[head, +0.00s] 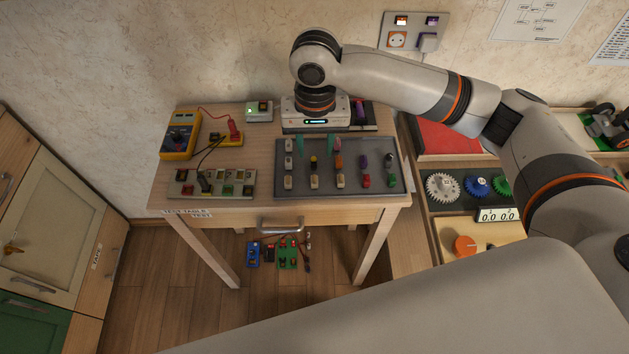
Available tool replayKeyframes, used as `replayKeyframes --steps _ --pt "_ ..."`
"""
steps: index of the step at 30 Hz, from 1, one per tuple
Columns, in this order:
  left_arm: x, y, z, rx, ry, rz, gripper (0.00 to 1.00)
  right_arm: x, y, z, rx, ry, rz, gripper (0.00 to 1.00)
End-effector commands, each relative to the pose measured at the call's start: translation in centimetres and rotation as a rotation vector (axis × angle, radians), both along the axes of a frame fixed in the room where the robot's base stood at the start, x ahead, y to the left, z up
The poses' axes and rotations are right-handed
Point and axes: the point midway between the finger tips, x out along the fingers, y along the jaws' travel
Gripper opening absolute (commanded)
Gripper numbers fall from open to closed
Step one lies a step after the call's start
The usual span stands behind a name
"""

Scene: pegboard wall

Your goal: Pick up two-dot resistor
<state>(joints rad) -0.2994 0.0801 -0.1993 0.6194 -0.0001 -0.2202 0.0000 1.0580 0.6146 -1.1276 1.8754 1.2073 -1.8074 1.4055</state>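A dark grey tray (328,186) on the wooden table holds rows of small components in several colours. The dots on them are too small to read, so I cannot tell which one is the two-dot resistor. My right gripper (315,150) points down over the back left part of the tray. Its two green fingers are apart, and nothing is visibly held. A dark component with a yellow top (313,162) shows just below and between the fingertips; I cannot tell the height gap. My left gripper is not in view.
A yellow multimeter (180,135) with a red probe (234,130) stands at the table's back left. A grey board with coloured blocks (212,189) lies at the front left. A red folder (447,138) and gears (443,187) lie on the right-hand bench.

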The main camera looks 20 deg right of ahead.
Motion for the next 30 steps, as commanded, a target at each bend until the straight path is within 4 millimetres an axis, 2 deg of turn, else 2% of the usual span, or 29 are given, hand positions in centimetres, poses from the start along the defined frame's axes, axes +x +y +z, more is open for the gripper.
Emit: replayKeyframes --steps 6,9,14,24,30 --pt "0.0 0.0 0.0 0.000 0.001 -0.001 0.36 -0.1 -0.1 -3.9 -0.002 0.003 -0.003 0.40" --pt "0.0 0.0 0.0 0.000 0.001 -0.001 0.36 0.0 0.0 -5.2 -0.001 0.001 -0.002 0.40" --pt "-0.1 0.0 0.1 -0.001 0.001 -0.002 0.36 0.0 0.0 -6.2 0.000 0.000 0.000 0.40" --pt "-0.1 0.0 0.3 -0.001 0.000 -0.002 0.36 -0.3 0.2 -10.7 0.000 -0.001 0.001 0.40" --pt "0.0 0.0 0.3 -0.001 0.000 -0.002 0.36 -0.3 0.2 -11.2 0.000 -0.002 0.003 0.40"
